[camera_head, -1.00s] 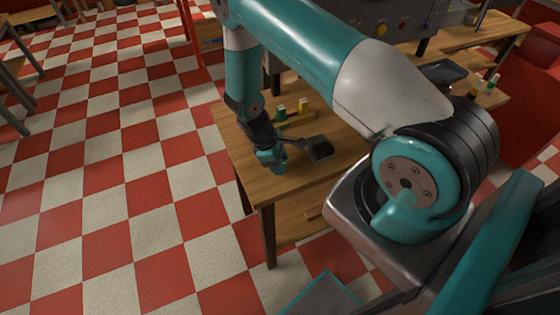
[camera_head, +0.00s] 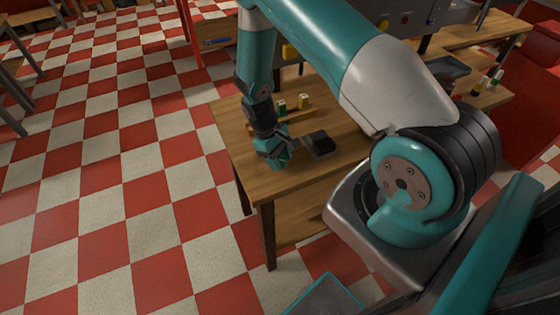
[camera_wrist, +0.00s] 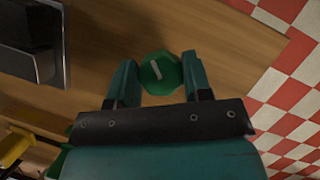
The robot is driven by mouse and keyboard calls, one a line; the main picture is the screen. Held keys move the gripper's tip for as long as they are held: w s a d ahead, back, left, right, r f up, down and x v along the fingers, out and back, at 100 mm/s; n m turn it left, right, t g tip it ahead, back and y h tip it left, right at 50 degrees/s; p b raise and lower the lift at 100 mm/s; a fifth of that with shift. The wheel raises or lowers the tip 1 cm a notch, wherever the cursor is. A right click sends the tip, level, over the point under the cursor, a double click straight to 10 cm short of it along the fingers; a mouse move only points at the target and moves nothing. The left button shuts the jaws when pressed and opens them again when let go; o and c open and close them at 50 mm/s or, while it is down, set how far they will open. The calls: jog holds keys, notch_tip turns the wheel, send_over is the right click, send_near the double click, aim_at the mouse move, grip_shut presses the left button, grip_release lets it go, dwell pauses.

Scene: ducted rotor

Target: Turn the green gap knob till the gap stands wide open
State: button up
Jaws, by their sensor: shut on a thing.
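The green gap knob (camera_wrist: 160,72) shows in the wrist view as a round-looking green cap with a short pale mark, which is slightly tilted. My gripper (camera_wrist: 159,76) has one teal finger on each side of the knob and is shut on it. In the head view my gripper (camera_head: 275,155) points down at the near left part of the wooden table, and the knob is hidden there. I cannot read from these frames how wide the gap stands.
A black box (camera_head: 319,143) stands on the table (camera_head: 262,184) just right of my gripper; it also shows in the wrist view (camera_wrist: 36,40). Behind my gripper are a green-and-white item (camera_head: 282,106) and a yellow item (camera_head: 304,101). The table's left edge is close.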

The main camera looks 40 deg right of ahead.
jog(key=m+y+b, duration=0.2)
jog(key=m, duration=0.4)
dwell(0.6)
jog(key=o, duration=0.9)
jog(key=b+v, duration=0.1)
jog(key=v, duration=0.4)
jog(key=b+v, duration=0.1)
jog(key=v, duration=0.5)
jog(key=b+v, duration=0.2)
jog(key=v, duration=0.4)
jog(key=shift+w+d+r, duration=0.1)
jog(key=shift+d+r, duration=0.1)
jog(key=shift+d, duration=0.2)
